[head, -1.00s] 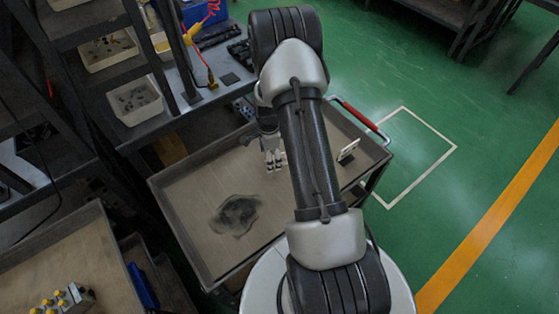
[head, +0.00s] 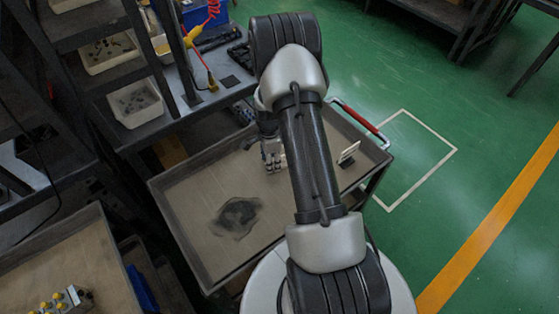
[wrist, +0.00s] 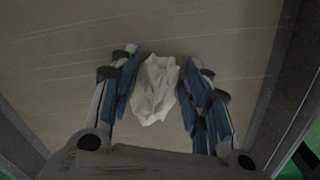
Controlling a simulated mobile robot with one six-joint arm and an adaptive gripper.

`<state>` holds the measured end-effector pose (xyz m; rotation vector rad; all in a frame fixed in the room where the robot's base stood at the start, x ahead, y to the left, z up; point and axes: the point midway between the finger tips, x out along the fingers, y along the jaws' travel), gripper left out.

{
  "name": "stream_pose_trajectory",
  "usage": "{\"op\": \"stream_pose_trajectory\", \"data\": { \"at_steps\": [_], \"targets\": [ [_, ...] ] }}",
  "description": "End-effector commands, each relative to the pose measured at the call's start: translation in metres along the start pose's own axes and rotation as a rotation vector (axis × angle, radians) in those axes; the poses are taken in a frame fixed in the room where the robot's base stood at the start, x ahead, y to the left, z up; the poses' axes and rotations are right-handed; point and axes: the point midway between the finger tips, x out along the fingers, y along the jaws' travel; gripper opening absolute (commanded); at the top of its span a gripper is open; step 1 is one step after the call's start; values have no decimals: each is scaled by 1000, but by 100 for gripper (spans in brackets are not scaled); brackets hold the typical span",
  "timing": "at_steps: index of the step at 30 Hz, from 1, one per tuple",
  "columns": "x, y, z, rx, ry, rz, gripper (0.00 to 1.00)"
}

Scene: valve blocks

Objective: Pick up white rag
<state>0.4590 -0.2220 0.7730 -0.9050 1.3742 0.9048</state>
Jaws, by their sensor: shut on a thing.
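The white rag (wrist: 158,88) is a small crumpled cloth on the brown cart surface in the wrist view. It lies between the two blue-padded fingers of my gripper (wrist: 159,92), which is shut on it. In the head view my gripper (head: 270,155) is low over the far middle part of the cart tray (head: 185,200). The rag is hard to make out there, mostly hidden by the fingers and my arm. I cannot tell whether the rag is clear of the surface.
A dark patch, stain or cloth (head: 236,216), lies on the tray's near part. A small upright white-faced item (head: 349,152) stands near the right rim, below the red cart handle (head: 366,123). Shelves with white bins (head: 136,103) are at left. Green floor is open at right.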

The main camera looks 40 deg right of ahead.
Motion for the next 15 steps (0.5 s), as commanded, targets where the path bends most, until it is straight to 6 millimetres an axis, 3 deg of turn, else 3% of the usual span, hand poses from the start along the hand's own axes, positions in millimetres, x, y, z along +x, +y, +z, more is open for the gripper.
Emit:
{"op": "stream_pose_trajectory", "data": {
  "at_steps": [8, 15],
  "targets": [
    [-4, 0, 0, 0, 0, -1, 24],
    [-33, -1, 0, 0, 0, -2, 24]
  ]
}}
